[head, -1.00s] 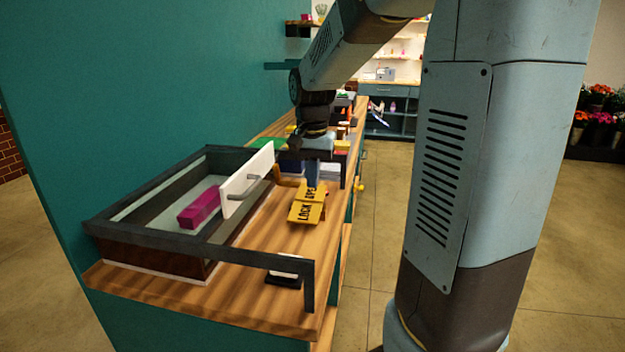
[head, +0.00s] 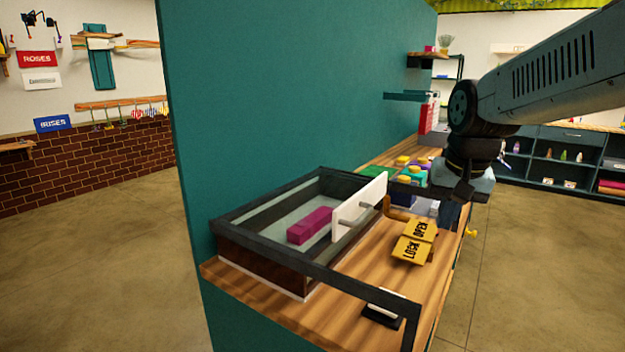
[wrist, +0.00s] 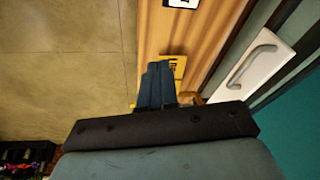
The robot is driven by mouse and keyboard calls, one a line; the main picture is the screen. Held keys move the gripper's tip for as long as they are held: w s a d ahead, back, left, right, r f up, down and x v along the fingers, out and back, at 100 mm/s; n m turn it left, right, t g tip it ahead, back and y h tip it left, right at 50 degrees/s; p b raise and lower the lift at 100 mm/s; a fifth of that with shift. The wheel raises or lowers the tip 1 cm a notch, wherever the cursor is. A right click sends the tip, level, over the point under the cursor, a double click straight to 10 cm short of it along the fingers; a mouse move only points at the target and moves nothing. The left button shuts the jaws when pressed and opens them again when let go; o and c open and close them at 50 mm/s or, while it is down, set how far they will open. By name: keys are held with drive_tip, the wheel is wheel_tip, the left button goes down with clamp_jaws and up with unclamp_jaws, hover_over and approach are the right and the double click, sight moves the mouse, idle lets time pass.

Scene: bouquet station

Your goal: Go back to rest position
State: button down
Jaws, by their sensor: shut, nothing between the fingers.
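My gripper (wrist: 157,85) is shut and empty in the wrist view, its dark fingers together above the counter's edge. In the head view my arm comes in from the right and its wrist hangs over the counter's far part; the fingertips are hard to make out there. A yellow sign reading LOCK and OPEN (head: 414,243) lies on the wooden counter, apart from my gripper. In the wrist view the sign (wrist: 177,64) shows partly behind the fingers.
A dark-framed box (head: 262,262) holds a magenta block (head: 309,226); a white panel with a handle (head: 358,207) stands at its right side. A black-and-white item (head: 384,308) lies in front. A teal wall (head: 290,90) stands behind. Open floor (head: 540,270) lies to the right.

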drive_tip(key=s+a+n+t, duration=0.1)
drive_tip(key=s+n+t, duration=0.1)
drive_tip(key=s, duration=0.7)
drive_tip(key=shift+s+r+n+t, duration=0.3)
drive_tip(key=shift+s+n, duration=0.1)
drive_tip(key=shift+n, duration=0.3)
